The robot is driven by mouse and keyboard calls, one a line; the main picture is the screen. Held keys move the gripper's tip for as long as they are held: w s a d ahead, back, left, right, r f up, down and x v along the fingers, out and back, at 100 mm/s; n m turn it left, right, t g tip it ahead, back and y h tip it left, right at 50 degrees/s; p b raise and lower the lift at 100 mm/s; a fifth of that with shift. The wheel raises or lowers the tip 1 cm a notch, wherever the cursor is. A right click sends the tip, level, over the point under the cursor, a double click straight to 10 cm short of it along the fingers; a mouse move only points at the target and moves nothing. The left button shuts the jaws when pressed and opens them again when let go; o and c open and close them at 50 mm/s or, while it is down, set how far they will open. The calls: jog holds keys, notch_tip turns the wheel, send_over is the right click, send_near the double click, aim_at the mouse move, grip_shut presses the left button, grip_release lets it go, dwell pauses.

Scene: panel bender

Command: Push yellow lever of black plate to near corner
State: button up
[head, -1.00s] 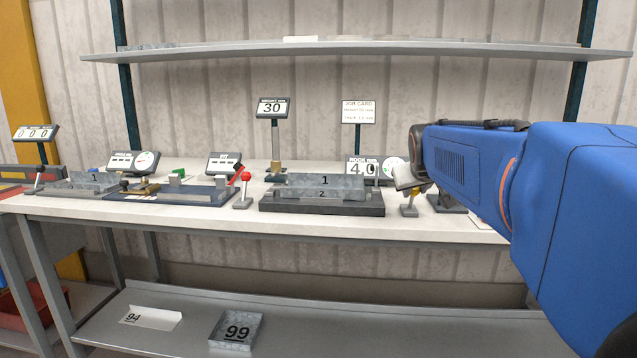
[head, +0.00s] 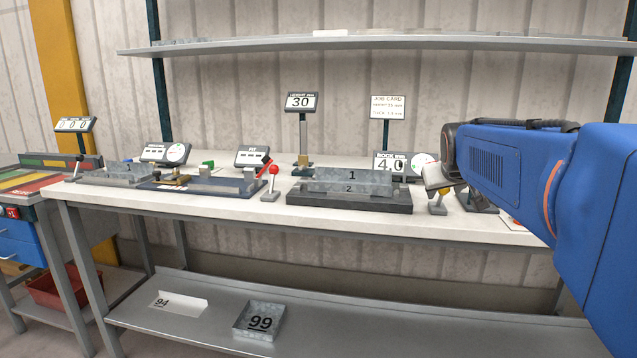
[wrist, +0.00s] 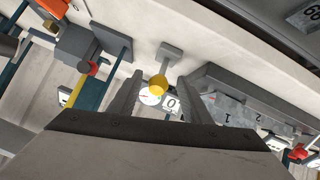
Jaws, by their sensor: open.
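The yellow lever knob (wrist: 157,84) lies between the two fingers of my gripper (wrist: 159,78) in the wrist view, with space on both sides. I cannot tell whether a finger touches it. Its grey foot (wrist: 170,50) shows just beyond the fingertips. In the head view the yellow lever (head: 440,191) stands on the bench right of the black plate (head: 350,203), partly hidden by my gripper (head: 436,180). The black plate carries grey metal pieces marked 1 and 2. My gripper is open and empty.
A red-knobbed lever (head: 273,172) stands left of the black plate. A display reading 4.0 with a dial (head: 391,164) is behind. A dark block on a base (wrist: 80,45) lies close left in the wrist view. The bench front edge (head: 230,216) is clear.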

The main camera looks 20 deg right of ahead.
jog(key=v, duration=1.7)
jog(key=shift+s, duration=0.15)
jog(key=s+a+f+n+g+y, duration=0.1)
jog(key=s+a+f+y, duration=0.1)
jog(key=a+f, duration=0.4)
jog(key=s+a+f+n+g+y, duration=0.1)
jog(key=a+f, duration=0.6)
jog(key=f, duration=0.8)
jog(key=s+a+f+n+g+y, duration=0.1)
jog(key=s+a+f+n+y, duration=0.1)
jog(key=a+f, duration=0.5)
notch_tip(320, 180, down, 4)
jog(key=shift+s+f+g+y, duration=0.25)
jog(key=shift+s+y, duration=0.35)
jog(key=shift+y, duration=0.3)
